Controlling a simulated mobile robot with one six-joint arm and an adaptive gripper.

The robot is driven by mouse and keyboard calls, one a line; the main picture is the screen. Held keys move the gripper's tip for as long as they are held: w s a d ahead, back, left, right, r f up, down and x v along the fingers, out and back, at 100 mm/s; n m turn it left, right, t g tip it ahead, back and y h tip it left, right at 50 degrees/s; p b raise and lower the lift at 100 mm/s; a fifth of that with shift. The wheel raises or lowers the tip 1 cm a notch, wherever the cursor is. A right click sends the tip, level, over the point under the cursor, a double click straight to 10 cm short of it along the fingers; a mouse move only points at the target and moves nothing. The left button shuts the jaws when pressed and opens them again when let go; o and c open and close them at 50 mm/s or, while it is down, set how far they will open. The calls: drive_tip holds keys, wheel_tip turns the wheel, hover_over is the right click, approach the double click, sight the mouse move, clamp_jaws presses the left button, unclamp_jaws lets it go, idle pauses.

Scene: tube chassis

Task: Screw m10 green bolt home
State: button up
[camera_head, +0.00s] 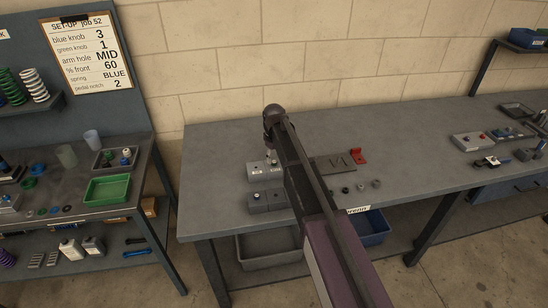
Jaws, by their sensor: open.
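My gripper (270,156) is small in the picture, pointing down from the end of my arm over the middle bench. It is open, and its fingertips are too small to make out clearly. It is just above or beside two grey blocks with white labels (257,171) on the bench. I cannot tell whether it touches anything. I cannot pick out the m10 green bolt; my arm hides part of the bench beside the blocks.
Darker grey blocks (257,201) stand in front of the labelled ones. A grey plate (334,164), a red part (358,156) and small round parts (361,187) lie right of my arm. The left bench holds a green tray (106,190). The middle bench's back is clear.

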drive_tip(key=shift+f, duration=0.15)
drive_tip(key=shift+f+b, duration=0.85)
drive_tip(key=shift+b, duration=0.1)
drive_tip(key=shift+c, duration=0.2)
clamp_jaws()
